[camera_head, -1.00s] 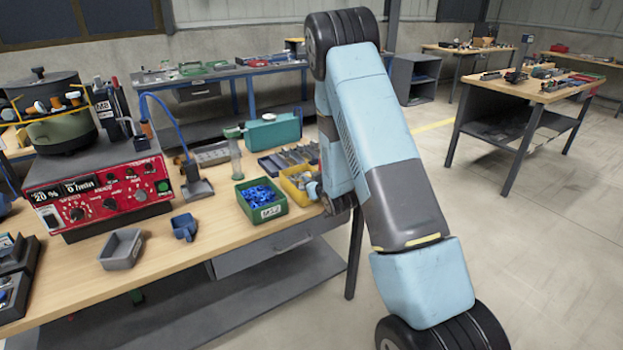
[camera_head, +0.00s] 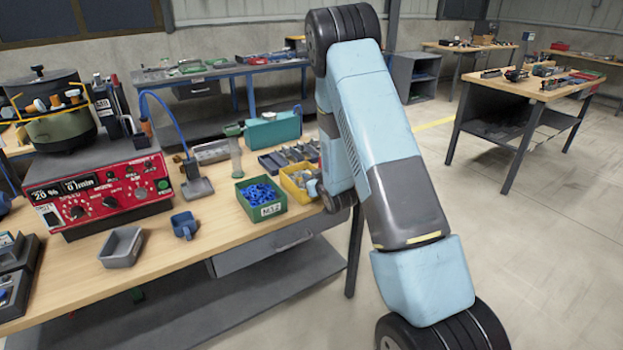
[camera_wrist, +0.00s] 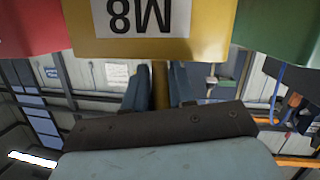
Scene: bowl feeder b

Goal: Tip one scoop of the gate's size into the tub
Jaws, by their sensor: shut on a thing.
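A small blue scoop (camera_head: 184,225) stands on the bench beside a grey open tub (camera_head: 122,248) that looks empty. A green bin (camera_head: 268,212) with a white label holds blue parts. A yellow bin (camera_head: 301,194) stands next to it, partly behind my arm. My gripper (camera_head: 313,188) is low at the yellow bin. In the wrist view my gripper (camera_wrist: 157,83) is shut on a narrow yellow strip that seems part of the yellow bin (camera_wrist: 215,45). Its label reads M8, upside down.
A red bin (camera_wrist: 30,28) and a green bin (camera_wrist: 275,35) flank the yellow bin. The red feeder controller (camera_head: 98,195) and dark bowl (camera_head: 55,120) stand at left.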

